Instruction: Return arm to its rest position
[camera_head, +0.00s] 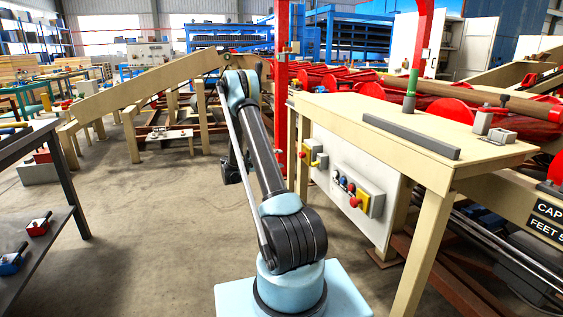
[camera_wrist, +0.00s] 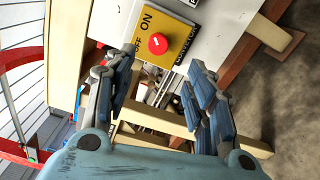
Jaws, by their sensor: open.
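My arm rises from its pale blue base in the head view, with its dark upper link leaning up and back to a bent joint near the top middle. My gripper shows in the wrist view (camera_wrist: 165,95) with its two blue-padded fingers spread apart and nothing between them. Beyond the fingers is a yellow ON/OFF switch plate with a red button (camera_wrist: 158,43). I cannot tell the distance from the fingertips to the plate. In the head view the gripper itself is mostly hidden behind my arm.
A beige machine table (camera_head: 452,166) with a grey bar (camera_head: 411,135) stands close on the right. Its white control panel (camera_head: 345,187) carries buttons and yellow switch plates. A dark workbench (camera_head: 68,178) with red and blue tools is at left. Concrete floor (camera_head: 160,240) between them is clear.

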